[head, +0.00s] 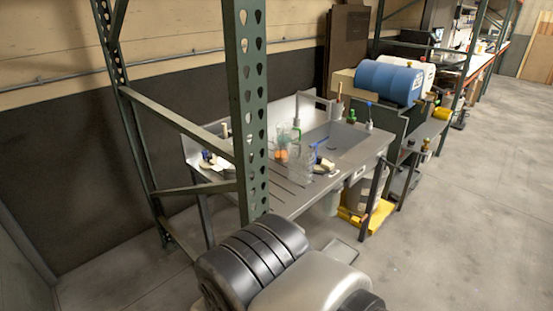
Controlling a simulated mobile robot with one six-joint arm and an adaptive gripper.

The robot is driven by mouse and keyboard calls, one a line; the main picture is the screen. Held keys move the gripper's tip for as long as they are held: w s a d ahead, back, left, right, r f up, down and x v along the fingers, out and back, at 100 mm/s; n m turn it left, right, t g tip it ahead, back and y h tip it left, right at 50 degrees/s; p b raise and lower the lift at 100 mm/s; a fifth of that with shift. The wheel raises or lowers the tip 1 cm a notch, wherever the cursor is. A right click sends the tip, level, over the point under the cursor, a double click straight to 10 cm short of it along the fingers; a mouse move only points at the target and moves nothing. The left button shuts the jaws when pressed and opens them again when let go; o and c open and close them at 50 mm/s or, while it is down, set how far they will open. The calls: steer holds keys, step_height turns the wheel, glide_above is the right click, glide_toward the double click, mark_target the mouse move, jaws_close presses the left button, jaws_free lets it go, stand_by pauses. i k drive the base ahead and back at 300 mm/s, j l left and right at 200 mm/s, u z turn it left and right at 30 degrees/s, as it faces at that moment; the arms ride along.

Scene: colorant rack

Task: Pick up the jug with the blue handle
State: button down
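A clear jug (308,167) with a small blue part that looks like its handle (317,152) stands on the metal sink table (285,199), left of the basin. It is small in the head view, and its exact outline is hard to make out. Other clear vessels stand close behind and left of it, one with orange (282,155) and one with green (296,133). My arm's dark and grey links fill the bottom middle, well in front of the table. My gripper is not in view.
A green perforated rack post (247,95) stands between me and the table's left part. A sink basin (345,138) lies right of the jugs. A blue drum (389,82) lies behind. Concrete floor (460,220) at right is clear.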

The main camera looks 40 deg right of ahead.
mark_target(304, 161)
steer(key=z, duration=1.55)
steer(key=i+l, duration=0.2)
steer(key=i, duration=0.25)
steer(key=i+l, duration=0.25)
steer(key=i, duration=0.2)
steer(key=i+l, duration=0.2)
steer(key=i, duration=0.25)
steer(key=i+l+z, duration=0.1)
steer(key=i+l, duration=0.15)
steer(key=i, duration=0.2)
